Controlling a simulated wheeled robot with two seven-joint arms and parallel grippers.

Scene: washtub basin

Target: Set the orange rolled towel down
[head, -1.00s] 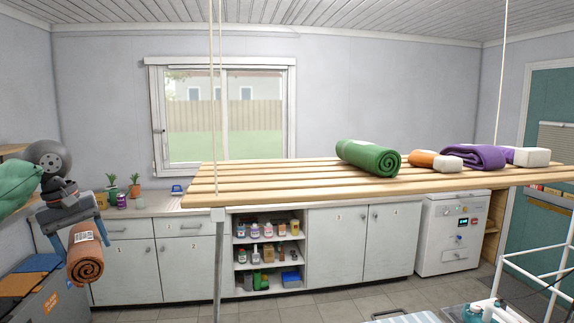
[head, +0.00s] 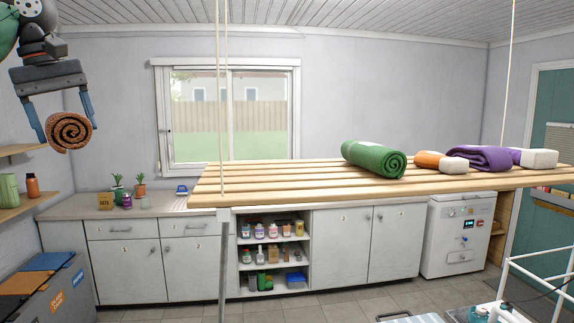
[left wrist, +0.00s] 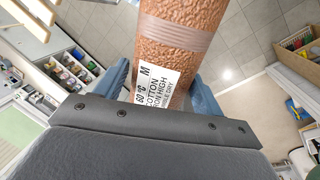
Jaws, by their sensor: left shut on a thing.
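The orange-brown rolled towel (head: 69,131) hangs in the air at the upper left of the head view, its spiral end facing me. My left gripper (head: 62,124) is shut on it, with a blue finger on either side. In the left wrist view the towel (left wrist: 178,45) lies between the fingers (left wrist: 162,88). It has a lighter band and a white care label (left wrist: 155,85) reading cotton. The towel is well above the counter and to the left of the hanging slatted rack (head: 300,180). My right gripper does not show.
A green rolled towel (head: 372,158), an orange piece (head: 430,160), a purple folded towel (head: 480,158) and white blocks (head: 539,158) lie on the rack's right half; its left half is bare. Grey bins (head: 45,290) stand at lower left. Small plants (head: 139,190) stand on the counter.

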